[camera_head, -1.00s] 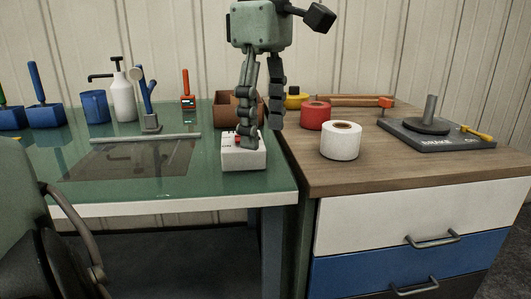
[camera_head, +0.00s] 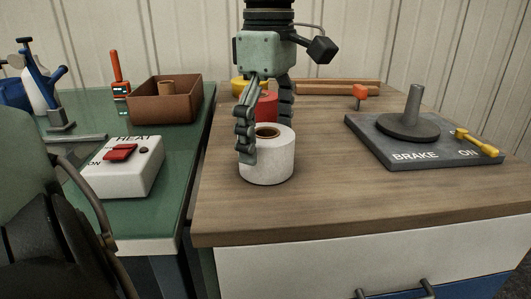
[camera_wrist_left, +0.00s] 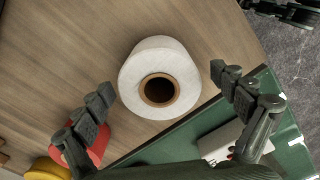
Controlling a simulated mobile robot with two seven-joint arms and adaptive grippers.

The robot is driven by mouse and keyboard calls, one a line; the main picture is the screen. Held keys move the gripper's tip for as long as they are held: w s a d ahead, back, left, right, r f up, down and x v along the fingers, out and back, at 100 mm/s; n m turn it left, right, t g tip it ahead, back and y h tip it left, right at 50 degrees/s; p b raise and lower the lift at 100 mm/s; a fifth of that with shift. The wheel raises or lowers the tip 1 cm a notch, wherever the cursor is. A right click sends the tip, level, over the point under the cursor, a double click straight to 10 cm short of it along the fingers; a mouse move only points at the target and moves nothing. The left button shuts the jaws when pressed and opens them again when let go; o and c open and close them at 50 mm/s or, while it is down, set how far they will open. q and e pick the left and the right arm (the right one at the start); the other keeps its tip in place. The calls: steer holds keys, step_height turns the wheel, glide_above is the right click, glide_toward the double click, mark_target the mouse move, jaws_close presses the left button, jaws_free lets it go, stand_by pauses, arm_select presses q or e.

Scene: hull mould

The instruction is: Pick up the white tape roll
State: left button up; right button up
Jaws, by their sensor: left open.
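The white tape roll (camera_head: 268,168) stands on end on the wooden top of the drawer cabinet, its brown core facing up. It also shows in the left wrist view (camera_wrist_left: 142,68), upper centre. My left gripper (camera_head: 266,135) points down at the roll, open and empty. In the head view one finger overlaps the roll's left side and the other is behind its right side. In the left wrist view the open fingers (camera_wrist_left: 162,84) lie either side of the roll, with visible gaps. I cannot tell whether the fingertips are below its top. My right gripper is not in view.
A red roll (camera_head: 266,105) and a yellow roll (camera_head: 240,86) stand close behind. The brake plate (camera_head: 420,148) with its post is to the right. The heat switch box (camera_head: 122,168) and brown bin (camera_head: 165,102) are on the green table at left. The wood in front is clear.

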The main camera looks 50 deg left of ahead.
arm_select(q)
steer(key=shift+f, duration=0.1)
steer(key=shift+c, duration=0.4)
steer(key=shift+w, duration=0.1)
steer(key=c, duration=1.4)
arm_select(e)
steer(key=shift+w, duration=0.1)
arm_select(q)
steer(key=shift+r, duration=0.55)
step_height(320, 180, up, 17)
steer(key=p, duration=0.2)
steer(key=shift+p, duration=0.4)
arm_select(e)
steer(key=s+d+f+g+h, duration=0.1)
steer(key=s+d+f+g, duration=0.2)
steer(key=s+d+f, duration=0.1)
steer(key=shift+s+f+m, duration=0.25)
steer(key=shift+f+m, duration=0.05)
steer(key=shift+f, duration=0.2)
